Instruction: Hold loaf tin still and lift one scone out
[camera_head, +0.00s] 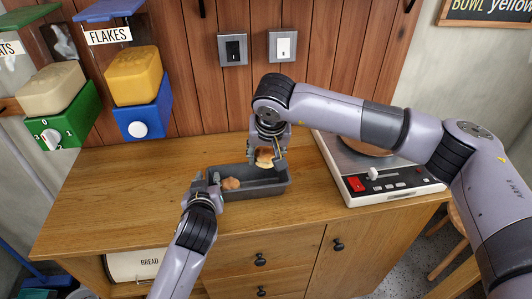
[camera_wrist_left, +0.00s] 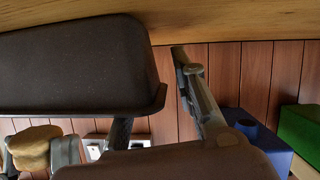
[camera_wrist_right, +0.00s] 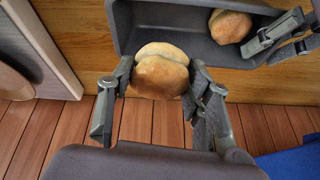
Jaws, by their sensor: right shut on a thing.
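The dark grey loaf tin (camera_head: 262,190) stands on the wooden counter. One round brown scone (camera_head: 231,183) lies in its left part and also shows in the right wrist view (camera_wrist_right: 230,27). My right gripper (camera_head: 267,155) is shut on another scone (camera_wrist_right: 160,72), held between its fingers over the far right part of the tin. My left gripper (camera_head: 206,181) is at the tin's left end, with its fingers apart around the end wall. In the left wrist view the tin (camera_wrist_left: 75,70) hides part of one finger; contact with the wall is unclear.
A scale (camera_head: 380,186) stands right of the tin, under my right arm. The counter left of the tin is clear. A bread bin (camera_head: 135,264) sits below.

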